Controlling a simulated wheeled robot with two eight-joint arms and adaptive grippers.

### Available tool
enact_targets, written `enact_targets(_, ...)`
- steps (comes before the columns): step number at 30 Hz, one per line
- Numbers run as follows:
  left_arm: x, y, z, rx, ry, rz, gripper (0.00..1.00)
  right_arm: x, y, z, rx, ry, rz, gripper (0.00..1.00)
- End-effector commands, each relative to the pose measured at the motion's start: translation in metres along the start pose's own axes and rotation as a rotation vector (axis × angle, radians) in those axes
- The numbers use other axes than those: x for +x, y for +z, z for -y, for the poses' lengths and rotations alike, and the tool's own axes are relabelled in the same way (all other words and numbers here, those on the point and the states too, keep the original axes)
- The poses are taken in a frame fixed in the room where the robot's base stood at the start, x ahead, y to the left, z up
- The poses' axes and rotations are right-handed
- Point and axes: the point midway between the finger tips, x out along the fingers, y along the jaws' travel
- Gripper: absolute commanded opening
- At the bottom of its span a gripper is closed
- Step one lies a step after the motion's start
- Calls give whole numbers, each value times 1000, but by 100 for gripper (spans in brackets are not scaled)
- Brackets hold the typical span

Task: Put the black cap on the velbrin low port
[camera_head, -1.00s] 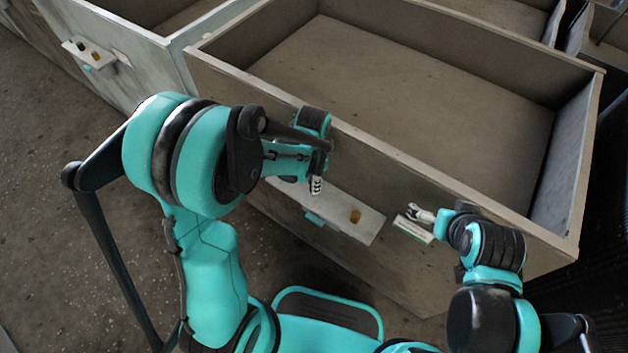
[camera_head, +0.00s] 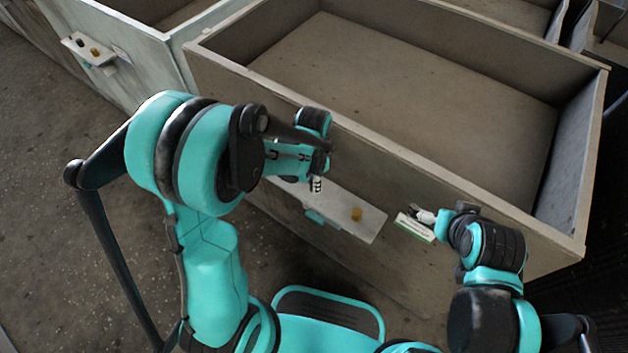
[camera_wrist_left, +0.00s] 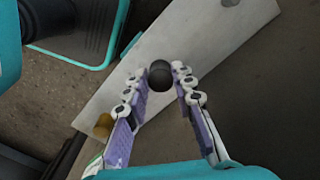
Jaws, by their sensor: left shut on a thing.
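My left gripper (camera_head: 316,184) is over the left part of a pale shelf plate (camera_head: 340,208) on the front of the large grey housing. In the left wrist view my left gripper (camera_wrist_left: 166,80) is shut on the round black cap (camera_wrist_left: 159,74), which sits between the fingertips with the plate (camera_wrist_left: 205,50) behind it. In the head view the cap is hidden by the fingers. I cannot make out the velbrin low port. My right gripper (camera_head: 425,215) is at a white and green label (camera_head: 415,227); its jaw opening is too small to read.
A brass-coloured piece (camera_head: 357,214) stands on the plate and shows in the wrist view (camera_wrist_left: 104,124). A teal piece (camera_head: 316,217) is at the plate's front edge. Another housing with a similar plate (camera_head: 90,49) stands at upper left. The large open housing (camera_head: 400,100) is empty.

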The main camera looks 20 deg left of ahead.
Motion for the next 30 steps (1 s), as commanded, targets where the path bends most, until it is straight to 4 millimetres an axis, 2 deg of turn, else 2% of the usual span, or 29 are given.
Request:
enact_targets(16,14,0,0,0,0,0,5,10,8,0,0,0,0,100)
enact_targets(17,13,0,0,0,0,0,32,10,7,0,0,0,0,100)
enact_targets(18,13,0,0,0,0,0,43,10,7,0,0,0,0,100)
enact_targets(19,13,0,0,0,0,0,49,10,7,0,0,0,0,100)
enact_targets(30,8,0,0,0,0,0,49,9,7,0,0,0,0,100)
